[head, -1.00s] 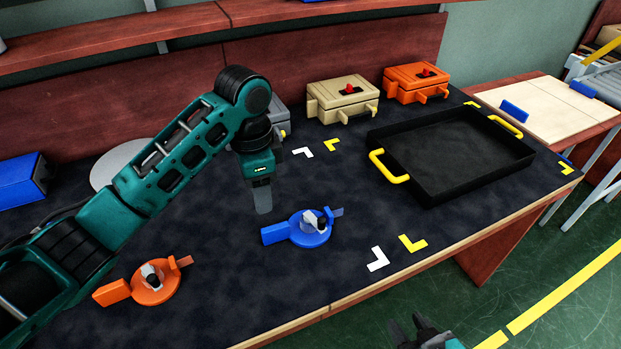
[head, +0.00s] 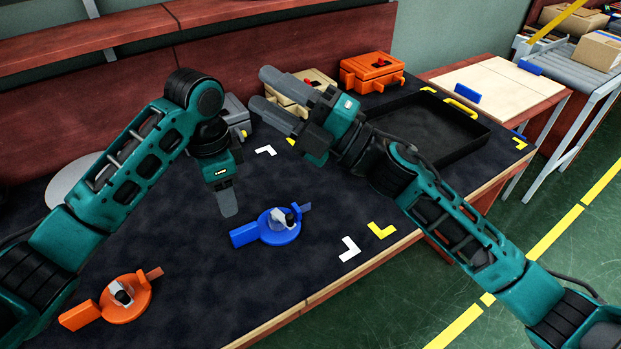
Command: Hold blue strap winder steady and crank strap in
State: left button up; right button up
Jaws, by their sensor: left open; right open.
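The blue strap winder (head: 281,232) lies flat on the dark table mat, its blue handle to the left and a grey-white crank piece on top. My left gripper (head: 228,203) points down just behind and left of the winder, apart from it; only one finger shows clearly. My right gripper (head: 272,95) is open and empty, raised above the back of the table with its two fingers spread toward the upper left. It is well behind the winder and touches nothing that I can see.
An orange strap winder (head: 124,298) lies at the front left. A black tray (head: 470,152) with yellow handles is partly hidden by my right arm. An orange case (head: 372,72), a beige case (head: 312,77) and a grey case stand at the back. White and yellow corner marks lie right of the blue winder.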

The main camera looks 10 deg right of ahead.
aim_at(235, 232)
jog(key=s+a+r+n+g+h, duration=0.2)
jog(key=a+r+n+g, duration=0.25)
jog(key=n+g, duration=0.8)
pick_arm(q)
notch_tip(235, 232, down, 13)
jog(key=shift+r, duration=0.1)
pick_arm(e)
jog(key=w+d+f+n+t+h, duration=0.1)
jog(key=d+f+n+h, duration=0.3)
jog(key=f+h, duration=0.3)
jog(key=d+f+n+t+h, duration=0.1)
jog(key=d+f+n+h, duration=0.4)
jog(key=f, duration=0.9)
jog(key=shift+w+d+h, duration=0.2)
jog(key=shift+w+h, duration=0.2)
jog(key=shift+h, duration=0.7)
jog(key=shift+t, duration=0.25)
pick_arm(q)
grip_shut()
